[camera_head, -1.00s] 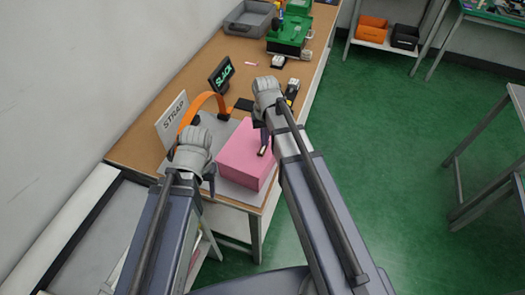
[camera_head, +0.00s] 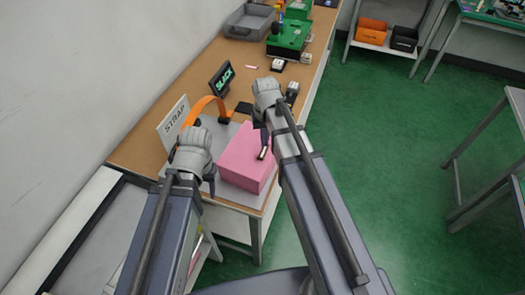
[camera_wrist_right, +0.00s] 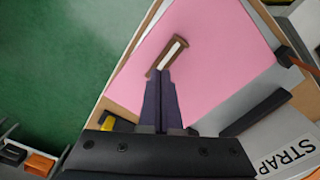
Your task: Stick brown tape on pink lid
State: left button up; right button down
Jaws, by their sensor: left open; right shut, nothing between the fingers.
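The pink lid (camera_head: 242,165) is the flat top of a block on a grey mat at the table's near end; it fills the middle of the right wrist view (camera_wrist_right: 215,85). A small brown tape piece (camera_wrist_right: 160,62) with a white strip lies against the pink surface; it also shows in the head view (camera_head: 264,153). My right gripper (camera_wrist_right: 163,80) is shut, with its fingertips at the near end of the tape; whether they touch it I cannot tell. My left gripper (camera_head: 207,186) is open beside the block's left side, its fingers partly hidden by its wrist.
An orange strap (camera_head: 207,101) arches behind the left gripper, beside the white STRAP sign (camera_head: 173,121). A black SLACK sign (camera_head: 221,79) stands farther back. A grey bin (camera_head: 250,21) and green fixture (camera_head: 288,38) are at the far end.

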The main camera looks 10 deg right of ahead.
aim_at(264, 149)
notch_tip(264, 149, up, 5)
jog(key=p, duration=0.4)
jog(key=shift+f, duration=0.1)
jog(key=s+a+f+n+h+b, duration=0.1)
jog(key=s+a+n, duration=0.3)
jog(key=s+a, duration=0.6)
jog(key=s, duration=0.4)
jog(key=shift+s+a+f+n+b, duration=0.2)
jog(key=shift+a+f+n+b, duration=0.05)
jog(key=shift+f+n+b, duration=0.1)
